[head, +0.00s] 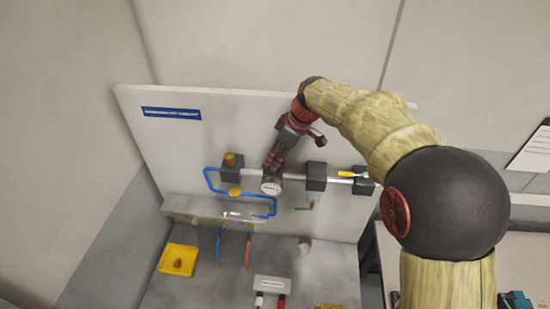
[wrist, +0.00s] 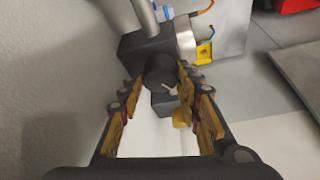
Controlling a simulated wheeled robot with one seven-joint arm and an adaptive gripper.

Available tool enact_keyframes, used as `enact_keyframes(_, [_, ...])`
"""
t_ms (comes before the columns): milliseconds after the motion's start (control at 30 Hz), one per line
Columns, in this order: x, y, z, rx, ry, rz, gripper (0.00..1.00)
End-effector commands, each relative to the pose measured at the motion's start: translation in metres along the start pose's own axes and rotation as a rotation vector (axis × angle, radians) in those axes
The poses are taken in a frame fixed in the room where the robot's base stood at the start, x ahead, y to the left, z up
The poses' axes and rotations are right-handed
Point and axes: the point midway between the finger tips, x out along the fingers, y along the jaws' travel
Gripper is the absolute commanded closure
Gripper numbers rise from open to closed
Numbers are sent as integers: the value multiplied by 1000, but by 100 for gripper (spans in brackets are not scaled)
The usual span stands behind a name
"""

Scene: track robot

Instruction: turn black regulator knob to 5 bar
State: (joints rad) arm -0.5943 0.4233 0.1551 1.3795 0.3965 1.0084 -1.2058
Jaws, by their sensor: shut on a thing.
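The black regulator knob (wrist: 158,70) is a short dark cylinder on a dark block in the wrist view. The yellow-padded fingers of my gripper (wrist: 160,82) stand on either side of it, shut on it near their tips. In the head view my gripper (head: 273,160) reaches down to the pipe line on the white panel and hides the knob. A round white-faced gauge (head: 271,186) sits just below the fingertips. Its needle and numbers are too small to read. A pale cylinder beside the block in the wrist view (wrist: 185,38) looks like the gauge's side.
Another dark block (head: 316,176) and a yellow-handled valve (head: 348,174) are on the right. Blue tubing (head: 208,182) loops at left. A yellow tray (head: 178,259) sits on the grey bench.

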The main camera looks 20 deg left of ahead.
Motion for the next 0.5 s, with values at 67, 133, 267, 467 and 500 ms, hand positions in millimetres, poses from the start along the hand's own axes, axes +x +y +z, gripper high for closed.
enact_keyframes(67, [0,0,0,0,0,1,85])
enact_keyframes(133, [0,0,0,0,0,1,89])
enact_keyframes(267, [0,0,0,1,0,2,92])
enact_keyframes(467, [0,0,0,29,1,15,92])
enact_keyframes(500, [1,0,0,42,1,20,92])
